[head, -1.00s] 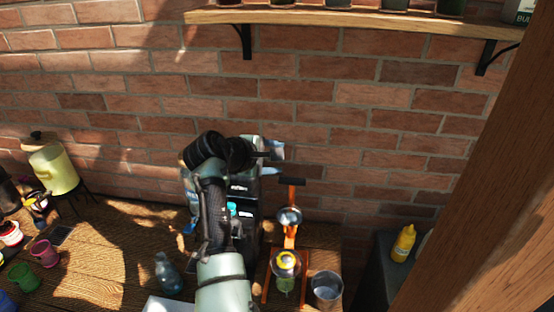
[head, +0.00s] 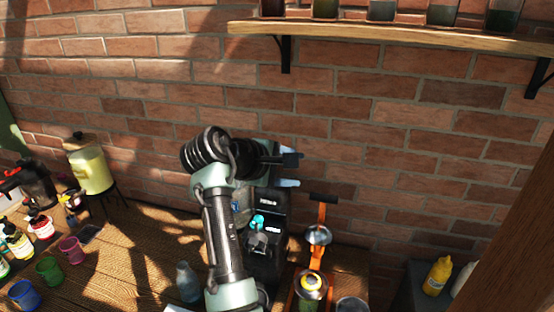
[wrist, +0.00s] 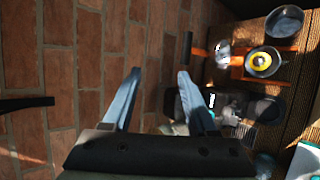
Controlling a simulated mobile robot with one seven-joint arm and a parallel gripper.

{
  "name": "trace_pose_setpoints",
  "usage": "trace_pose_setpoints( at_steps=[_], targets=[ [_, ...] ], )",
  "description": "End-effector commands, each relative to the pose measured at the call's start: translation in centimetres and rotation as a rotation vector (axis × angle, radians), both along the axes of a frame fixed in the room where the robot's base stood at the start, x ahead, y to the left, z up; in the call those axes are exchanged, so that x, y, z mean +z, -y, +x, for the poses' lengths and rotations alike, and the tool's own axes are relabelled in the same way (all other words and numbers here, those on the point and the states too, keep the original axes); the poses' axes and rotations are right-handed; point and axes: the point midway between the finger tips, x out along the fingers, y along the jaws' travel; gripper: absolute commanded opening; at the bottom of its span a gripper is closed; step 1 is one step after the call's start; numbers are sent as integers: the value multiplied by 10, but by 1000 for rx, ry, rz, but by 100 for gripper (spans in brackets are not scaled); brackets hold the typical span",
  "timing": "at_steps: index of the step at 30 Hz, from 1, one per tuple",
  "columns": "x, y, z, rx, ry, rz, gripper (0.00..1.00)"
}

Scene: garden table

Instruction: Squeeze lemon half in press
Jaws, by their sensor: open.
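The orange press (head: 318,255) stands at the right end of the wooden table, with a black handle (head: 322,198) raised and a metal dome (head: 318,235) below it. A yellow lemon half (head: 313,285) sits in the press's lower cup; it also shows in the wrist view (wrist: 262,60). My gripper (head: 292,170) is open and empty, in front of the brick wall, up and left of the black handle in the head view. In the wrist view its two fingers (wrist: 159,74) are spread, with the handle (wrist: 187,45) beyond the right fingertip.
A black coffee machine (head: 266,235) stands left of the press, beneath my arm. A metal cup (wrist: 285,22) stands beside the press. A wall shelf (head: 400,35) with pots is above. A glass bottle (head: 187,282) stands left of my arm.

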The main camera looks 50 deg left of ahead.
Motion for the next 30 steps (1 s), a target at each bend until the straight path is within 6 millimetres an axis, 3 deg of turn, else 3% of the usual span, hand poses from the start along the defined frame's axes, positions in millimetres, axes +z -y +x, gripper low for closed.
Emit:
trace_pose_setpoints(
  at_steps=[6,12,30],
  targets=[
    [18,4,-33,2,3,3,58],
    [31,6,-48,1,1,2,58],
    [32,7,-50,0,0,0,58]
  ],
)
